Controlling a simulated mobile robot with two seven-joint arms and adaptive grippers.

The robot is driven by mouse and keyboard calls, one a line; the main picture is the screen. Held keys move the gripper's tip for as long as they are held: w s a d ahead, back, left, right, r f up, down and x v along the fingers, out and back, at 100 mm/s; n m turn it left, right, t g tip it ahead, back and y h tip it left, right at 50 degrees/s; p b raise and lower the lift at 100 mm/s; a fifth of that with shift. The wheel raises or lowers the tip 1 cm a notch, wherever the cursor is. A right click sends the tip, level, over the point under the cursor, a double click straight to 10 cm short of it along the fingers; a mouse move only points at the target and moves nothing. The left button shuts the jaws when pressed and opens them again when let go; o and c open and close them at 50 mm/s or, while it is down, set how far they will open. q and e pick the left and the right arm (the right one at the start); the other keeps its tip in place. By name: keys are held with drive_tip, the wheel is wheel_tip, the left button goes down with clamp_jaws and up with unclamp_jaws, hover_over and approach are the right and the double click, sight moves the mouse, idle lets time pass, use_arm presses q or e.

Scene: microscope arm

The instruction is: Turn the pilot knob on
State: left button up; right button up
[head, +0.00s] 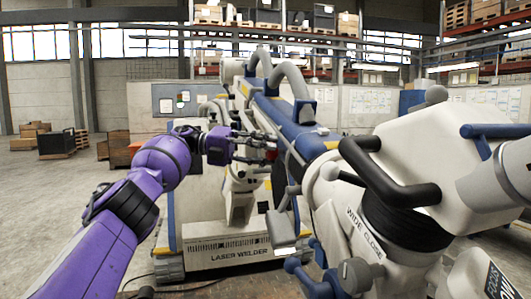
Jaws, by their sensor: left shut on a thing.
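My left gripper (264,148) reaches in on the purple arm from the left, at the middle of the head view. Its dark fingers are shut on a small red knob (271,152), which appears to be the pilot knob. The knob sits at the near left side of the blue and white microscope arm (308,143). The fingers hide most of it, so I cannot tell which way it is turned. My right gripper is not in view.
The large white microscope head (420,160) with black handles (375,170) fills the right side. A grey bracket (284,232) and blue knobs (308,275) stick out below the knob. A machine marked "LASER WELDER" (240,257) stands behind.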

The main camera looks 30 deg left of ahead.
use_arm(q)
drive_tip(key=shift+f, duration=0.25)
drive_tip(key=o, duration=1)
drive_tip(key=shift+o, duration=0.5)
drive_tip(key=shift+r, duration=0.1)
drive_tip(key=shift+r, duration=0.15)
